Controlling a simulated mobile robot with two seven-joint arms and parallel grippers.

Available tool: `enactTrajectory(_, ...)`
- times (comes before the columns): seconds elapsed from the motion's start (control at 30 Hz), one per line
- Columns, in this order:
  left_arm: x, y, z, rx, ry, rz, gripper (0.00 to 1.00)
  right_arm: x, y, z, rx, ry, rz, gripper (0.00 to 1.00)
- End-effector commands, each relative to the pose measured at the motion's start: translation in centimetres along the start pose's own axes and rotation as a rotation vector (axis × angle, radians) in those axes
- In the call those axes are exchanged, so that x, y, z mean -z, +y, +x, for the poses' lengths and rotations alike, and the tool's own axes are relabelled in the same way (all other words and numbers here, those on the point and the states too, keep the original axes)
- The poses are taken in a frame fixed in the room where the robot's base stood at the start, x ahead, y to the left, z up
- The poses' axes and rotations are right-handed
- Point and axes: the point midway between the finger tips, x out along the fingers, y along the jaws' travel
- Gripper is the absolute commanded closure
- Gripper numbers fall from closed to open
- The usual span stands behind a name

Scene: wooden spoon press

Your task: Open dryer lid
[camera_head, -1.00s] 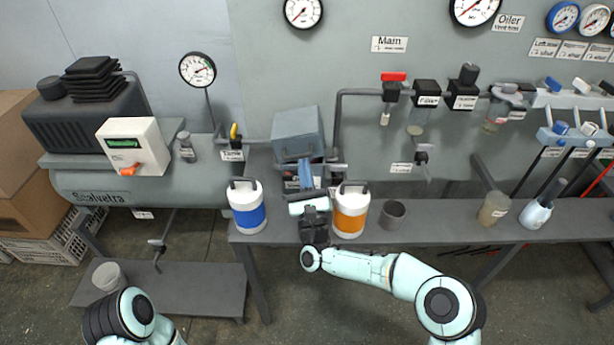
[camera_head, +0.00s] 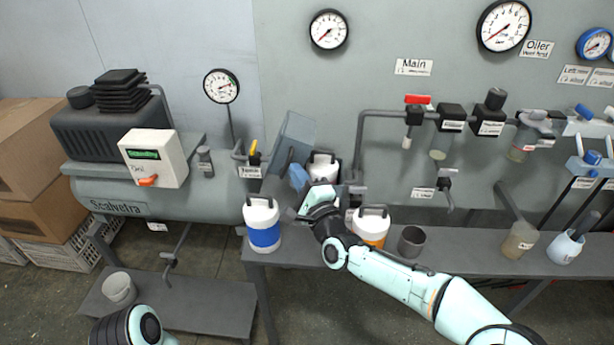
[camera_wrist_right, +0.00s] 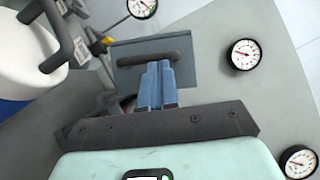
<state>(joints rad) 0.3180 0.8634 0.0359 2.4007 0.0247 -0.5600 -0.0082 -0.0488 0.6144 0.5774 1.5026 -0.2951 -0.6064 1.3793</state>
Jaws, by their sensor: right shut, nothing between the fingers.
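The dryer lid (camera_head: 296,142) is a grey panel standing steeply tilted above the bench, left of centre in the head view. It also shows in the right wrist view (camera_wrist_right: 188,52), with a dark bar handle (camera_wrist_right: 150,56) across it. My right gripper (camera_head: 298,177) is in front of the lid, its blue fingertips low by the panel. In the right wrist view the fingers (camera_wrist_right: 158,82) are together with nothing between them, just below the handle in the picture; contact cannot be told. A white part with a dark top (camera_head: 322,168) shows beside the lid. My left gripper is out of view.
A blue-banded white canister (camera_head: 262,224) stands left of my right wrist, and an orange-banded one (camera_head: 372,226) stands right, partly hidden by my arm. A grey cup (camera_head: 411,241) is farther right. Pipes and valves line the wall behind.

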Motion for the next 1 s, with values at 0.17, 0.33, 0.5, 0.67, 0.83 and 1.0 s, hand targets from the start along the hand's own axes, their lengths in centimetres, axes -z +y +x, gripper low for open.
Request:
enactTrajectory(0.17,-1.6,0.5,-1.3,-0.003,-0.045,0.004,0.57,-1.3,0.0,0.7,-0.082,-0.002,-0.128,1.00)
enactTrajectory(0.33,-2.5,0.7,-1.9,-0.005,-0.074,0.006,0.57,-2.0,0.5,1.2,-0.148,-0.002,-0.233,1.00)
enactTrajectory(0.5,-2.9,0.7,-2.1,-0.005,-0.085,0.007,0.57,-2.4,1.1,1.5,-0.176,0.000,-0.272,1.00)
enactTrajectory(0.67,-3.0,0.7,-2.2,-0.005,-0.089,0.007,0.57,-2.7,1.3,1.7,-0.175,0.000,-0.270,1.00)
enactTrajectory(0.83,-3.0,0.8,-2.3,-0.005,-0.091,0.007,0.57,-2.8,1.4,1.8,-0.174,0.000,-0.270,1.00)
enactTrajectory(1.0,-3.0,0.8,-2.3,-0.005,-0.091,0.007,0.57,-2.9,1.4,1.9,-0.173,0.001,-0.270,1.00)
